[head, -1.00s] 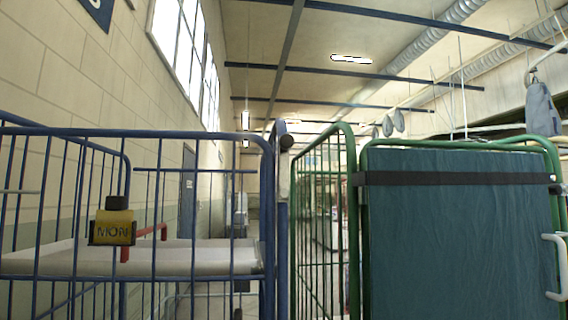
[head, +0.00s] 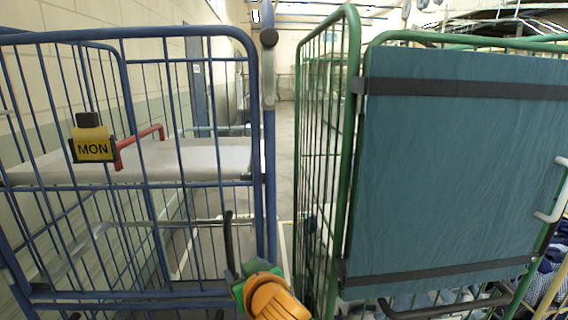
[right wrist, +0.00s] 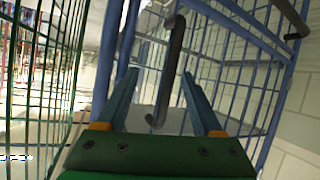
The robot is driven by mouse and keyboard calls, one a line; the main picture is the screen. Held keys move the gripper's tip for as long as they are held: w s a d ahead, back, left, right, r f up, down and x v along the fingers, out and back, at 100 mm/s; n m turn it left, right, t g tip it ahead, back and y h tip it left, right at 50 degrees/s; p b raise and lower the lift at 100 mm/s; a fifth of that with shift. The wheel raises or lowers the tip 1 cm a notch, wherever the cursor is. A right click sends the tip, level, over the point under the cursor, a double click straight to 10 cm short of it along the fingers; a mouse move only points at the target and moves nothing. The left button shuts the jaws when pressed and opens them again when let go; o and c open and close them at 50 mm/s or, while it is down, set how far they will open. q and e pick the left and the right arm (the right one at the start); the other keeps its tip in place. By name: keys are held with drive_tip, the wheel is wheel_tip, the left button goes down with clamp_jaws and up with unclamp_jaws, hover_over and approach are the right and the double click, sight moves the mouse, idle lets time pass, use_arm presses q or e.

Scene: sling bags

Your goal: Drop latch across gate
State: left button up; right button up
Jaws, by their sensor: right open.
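A blue wire cage (head: 185,180) stands left in the head view, with a red bent lever (head: 140,146) beside its yellow MON tag (head: 93,146). A dark upright bar with bent ends (head: 229,243) is in front of the cage's right side; it also shows in the right wrist view (right wrist: 172,75). My right gripper (head: 242,276) is at the bottom centre. In the right wrist view my right gripper (right wrist: 158,78) is open, its fingers either side of the dark bar in the picture; I cannot tell if they touch it. Which part is the latch is unclear. My left gripper is not in view.
A green wire cage (head: 352,130) with a teal cover (head: 450,170) and black straps stands to the right. A white handle (head: 552,205) is at the cover's right edge. A narrow gap with floor showing separates the cages.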

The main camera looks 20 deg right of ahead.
wheel_tip(320, 180, up, 22)
drive_tip(key=w+d+m+t+h, duration=0.2)
drive_tip(key=t, duration=0.3)
drive_tip(key=m+t+h, duration=0.3)
drive_tip(key=t+h, duration=0.1)
drive_tip(key=h, duration=0.1)
approach(269, 39)
drive_tip(key=x, duration=0.4)
drive_tip(key=w+r+p, duration=0.1)
drive_tip(key=w+d+r+p, duration=0.1)
drive_tip(key=p, duration=0.1)
drive_tip(key=shift+r+m, duration=0.2)
drive_tip(key=shift+m, duration=0.1)
drive_tip(key=w+p, duration=0.3)
drive_tip(key=w, duration=0.1)
drive_tip(key=shift+d+r, duration=0.35)
drive_tip(key=shift+d, duration=0.05)
drive_tip(key=shift+w+f, duration=0.1)
drive_tip(key=shift+w, duration=0.05)
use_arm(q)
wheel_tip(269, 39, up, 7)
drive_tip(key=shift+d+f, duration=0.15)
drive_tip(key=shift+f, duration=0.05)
use_arm(e)
clamp_jaws()
